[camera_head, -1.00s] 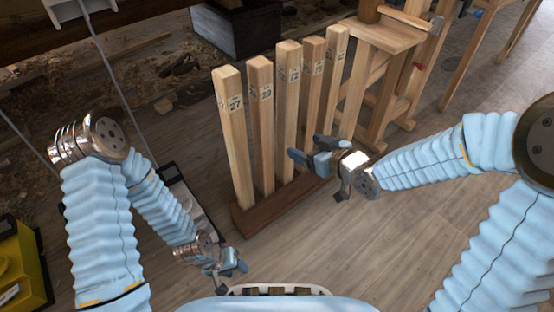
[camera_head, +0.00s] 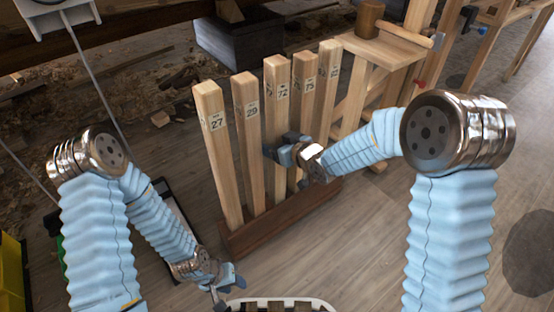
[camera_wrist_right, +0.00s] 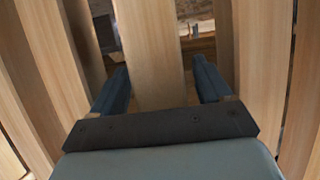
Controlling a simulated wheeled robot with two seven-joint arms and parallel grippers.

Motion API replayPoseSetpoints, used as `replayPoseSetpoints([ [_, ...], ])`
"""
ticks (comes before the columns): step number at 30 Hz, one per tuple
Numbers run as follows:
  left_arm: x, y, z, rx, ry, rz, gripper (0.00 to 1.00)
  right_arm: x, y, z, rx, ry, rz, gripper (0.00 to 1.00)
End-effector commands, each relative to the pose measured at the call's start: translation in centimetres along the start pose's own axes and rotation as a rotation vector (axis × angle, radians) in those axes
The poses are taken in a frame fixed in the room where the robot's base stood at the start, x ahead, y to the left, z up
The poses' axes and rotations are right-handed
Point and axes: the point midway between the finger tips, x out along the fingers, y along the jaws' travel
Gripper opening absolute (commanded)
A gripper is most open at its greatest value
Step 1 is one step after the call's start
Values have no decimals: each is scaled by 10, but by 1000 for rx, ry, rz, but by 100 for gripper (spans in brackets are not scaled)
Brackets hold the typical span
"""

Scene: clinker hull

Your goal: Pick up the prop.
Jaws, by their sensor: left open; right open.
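Several upright square wooden props stand in a row in a dark wooden base (camera_head: 280,222). Their labels include prop 27 (camera_head: 213,150), prop 29 (camera_head: 246,140) and prop 72 (camera_head: 277,105); the task does not say which is meant. My right gripper (camera_head: 278,147) is open at about mid-height of the row, by prop 72. In the right wrist view one prop (camera_wrist_right: 150,40) stands between its two open fingers, with gaps visible on both sides. It looks like prop 72, partly hidden by the gripper in the head view. My left gripper (camera_head: 228,281) is open and empty, low in front of the base.
Neighbouring props stand close on both sides of the right gripper, as the right wrist view shows. A wooden bench (camera_head: 385,52) with a mallet stands behind at the right. A dark box (camera_head: 240,38) is at the back.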

Motion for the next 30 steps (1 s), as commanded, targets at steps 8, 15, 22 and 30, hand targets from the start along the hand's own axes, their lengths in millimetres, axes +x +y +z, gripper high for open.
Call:
replayPoseSetpoints([
  [8,0,0,0,0,0,0,43,0,0,0,0,-1,0,61],
  [15,0,0,0,0,0,0,43,0,0,0,0,-1,0,24],
  [22,0,0,0,0,0,0,43,0,0,0,0,-1,0,0],
  [30,0,0,0,0,0,0,43,-1,0,-2,0,3,0,0],
])
